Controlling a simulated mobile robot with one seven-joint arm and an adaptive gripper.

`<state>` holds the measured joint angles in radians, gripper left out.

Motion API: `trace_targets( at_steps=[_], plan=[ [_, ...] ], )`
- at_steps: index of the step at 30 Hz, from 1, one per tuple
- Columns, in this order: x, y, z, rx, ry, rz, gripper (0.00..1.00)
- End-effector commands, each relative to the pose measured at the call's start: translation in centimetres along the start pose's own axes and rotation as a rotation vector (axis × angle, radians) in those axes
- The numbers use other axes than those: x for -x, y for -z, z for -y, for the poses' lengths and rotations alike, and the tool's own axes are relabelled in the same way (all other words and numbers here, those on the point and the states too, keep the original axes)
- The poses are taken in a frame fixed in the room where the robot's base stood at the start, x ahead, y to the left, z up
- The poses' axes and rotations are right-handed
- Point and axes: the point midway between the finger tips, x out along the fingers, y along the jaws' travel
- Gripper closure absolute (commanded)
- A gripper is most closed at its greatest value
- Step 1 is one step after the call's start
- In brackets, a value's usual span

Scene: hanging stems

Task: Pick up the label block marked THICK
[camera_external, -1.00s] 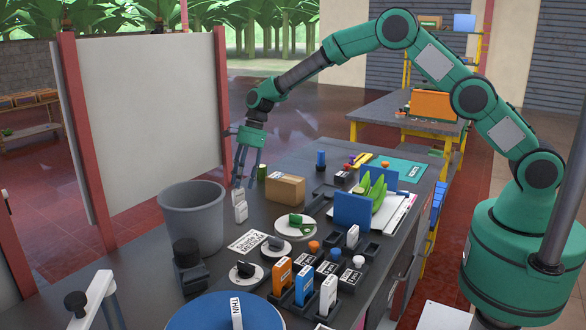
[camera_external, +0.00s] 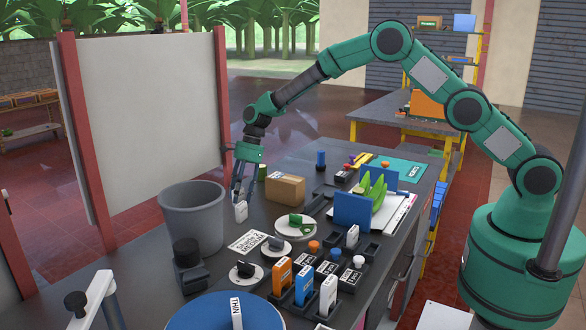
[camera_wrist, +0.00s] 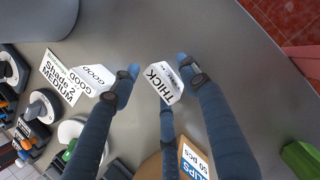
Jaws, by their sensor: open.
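The white label block marked THICK (camera_wrist: 163,84) lies between the fingertips of my gripper (camera_wrist: 160,82) in the wrist view. In the external view the white block (camera_external: 240,212) stands on the dark bench, right beside the grey bin, with its lettering too small to read. My gripper (camera_external: 243,190) is open and points down, its fingers around the upper part of the block. I cannot tell whether any finger touches it. A second white block marked GOOD (camera_wrist: 97,78) sits just left of the fingers in the wrist view.
The grey bin (camera_external: 193,218) stands close on the left. A cardboard box (camera_external: 286,188) is close on the right. A sign reading "Shade 2 MEDIUM" (camera_external: 248,242) lies in front. A green cylinder (camera_external: 262,173) stands behind. Several labelled blocks in holders fill the bench front.

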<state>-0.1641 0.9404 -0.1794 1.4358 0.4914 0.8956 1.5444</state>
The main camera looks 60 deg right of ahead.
Motion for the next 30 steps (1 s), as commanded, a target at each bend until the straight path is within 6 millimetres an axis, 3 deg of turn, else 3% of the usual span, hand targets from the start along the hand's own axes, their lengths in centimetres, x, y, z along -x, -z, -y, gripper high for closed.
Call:
trace_targets(
  at_steps=[16, 23, 30],
  plan=[
    [-0.02, 0.0, 0.03, 0.0, 0.001, 0.0, 0.55],
    [-0.02, 0.0, 0.03, 0.0, 0.001, 0.0, 0.99],
    [-0.01, -0.01, 0.03, 0.0, 0.001, 0.0, 1.0]
  ],
)
